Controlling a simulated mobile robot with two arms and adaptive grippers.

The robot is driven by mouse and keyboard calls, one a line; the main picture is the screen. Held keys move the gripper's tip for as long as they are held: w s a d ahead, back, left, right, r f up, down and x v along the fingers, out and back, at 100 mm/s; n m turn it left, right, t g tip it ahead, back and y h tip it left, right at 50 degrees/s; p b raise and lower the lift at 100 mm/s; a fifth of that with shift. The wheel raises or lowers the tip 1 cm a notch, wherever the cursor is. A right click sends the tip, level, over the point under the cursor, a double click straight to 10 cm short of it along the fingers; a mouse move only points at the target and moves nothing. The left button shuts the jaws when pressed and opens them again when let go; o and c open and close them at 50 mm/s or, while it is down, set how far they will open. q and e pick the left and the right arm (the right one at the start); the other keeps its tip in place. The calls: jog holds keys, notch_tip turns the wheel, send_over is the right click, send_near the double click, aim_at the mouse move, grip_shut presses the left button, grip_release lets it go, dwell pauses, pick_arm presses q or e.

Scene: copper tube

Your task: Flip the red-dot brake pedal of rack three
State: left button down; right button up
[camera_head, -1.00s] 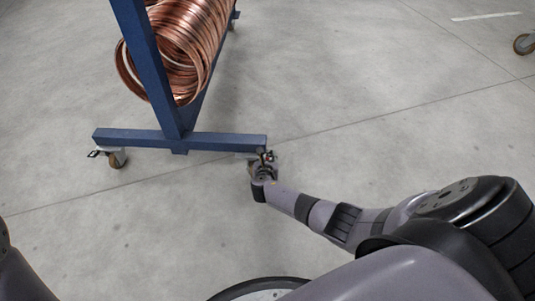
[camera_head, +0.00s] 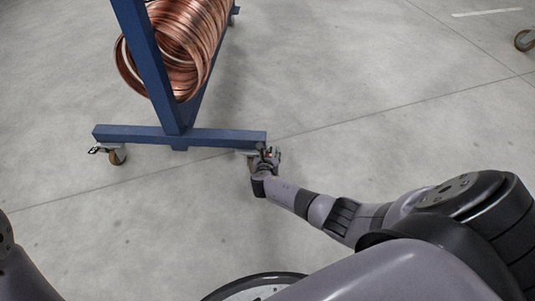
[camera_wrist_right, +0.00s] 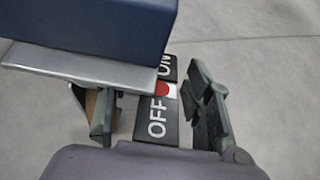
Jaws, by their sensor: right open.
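The blue rack (camera_head: 215,140) stands on casters and carries copper tube coils. In the right wrist view, the black brake pedal (camera_wrist_right: 157,122) has a red dot, with white "OFF" on the near side and "ON" on the far side. The pedal sticks out from under the rack's grey caster plate (camera_wrist_right: 90,68). My right gripper (camera_wrist_right: 155,110) is open, with one finger on each side of the pedal; I cannot tell whether they touch it. In the head view, my right gripper (camera_head: 268,154) is at the rack's near right caster and hides most of the pedal. My left gripper is out of view.
Copper coils (camera_head: 180,50) hang on the rack above its base. Another pedal (camera_head: 98,150) sits by the near left caster (camera_head: 117,157). A separate caster (camera_head: 524,40) shows at the far right.

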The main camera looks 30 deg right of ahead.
jog(key=v, duration=1.2)
jog(key=shift+r, duration=0.1)
dwell(0.4)
